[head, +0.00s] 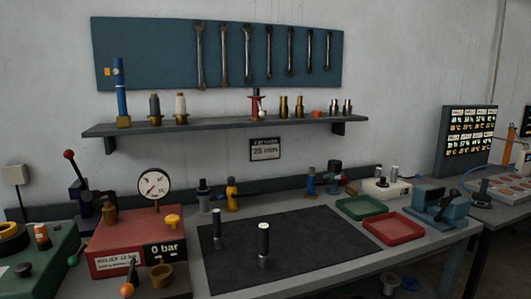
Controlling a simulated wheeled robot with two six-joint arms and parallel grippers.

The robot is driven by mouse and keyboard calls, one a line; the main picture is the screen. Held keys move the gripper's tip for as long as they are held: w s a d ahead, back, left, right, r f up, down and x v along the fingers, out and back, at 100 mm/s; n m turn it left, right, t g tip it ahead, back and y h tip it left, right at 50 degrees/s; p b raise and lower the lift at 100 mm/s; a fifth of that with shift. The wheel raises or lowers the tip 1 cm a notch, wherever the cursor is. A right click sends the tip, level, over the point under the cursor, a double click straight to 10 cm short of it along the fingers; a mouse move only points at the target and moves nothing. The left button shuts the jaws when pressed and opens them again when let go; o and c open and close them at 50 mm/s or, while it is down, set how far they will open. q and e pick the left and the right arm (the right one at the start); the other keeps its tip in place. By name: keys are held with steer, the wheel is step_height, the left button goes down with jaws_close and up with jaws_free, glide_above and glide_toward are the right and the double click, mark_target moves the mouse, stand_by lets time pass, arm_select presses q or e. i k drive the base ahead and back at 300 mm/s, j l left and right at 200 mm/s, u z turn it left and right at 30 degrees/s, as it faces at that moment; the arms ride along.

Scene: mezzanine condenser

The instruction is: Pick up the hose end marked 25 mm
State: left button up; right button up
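Two upright black cylinders with pale tops stand on the dark mat (320,230). The nearer one (263,242) has a metal lower end, and the other one (218,228) stands to its left and farther back. They may be hose ends, but I cannot read any size marking on them. A small dark sign (265,149) on the wall under the shelf carries text too small to read surely. Neither of my grippers is in view.
A red test box (110,258) with a gauge (154,184) and a "0 bar" label stands left of the mat. Green (360,207) and red (394,228) trays and a blue vise (440,206) are at right. A shelf (215,126) overhangs the back. The mat's right part is clear.

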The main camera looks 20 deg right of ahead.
mark_target(217, 237)
steer(key=i+l, duration=0.35)
steer(key=i, duration=0.2)
steer(key=i+l, duration=0.35)
steer(key=i, duration=0.2)
steer(key=i+l, duration=0.3)
steer(key=i, duration=0.25)
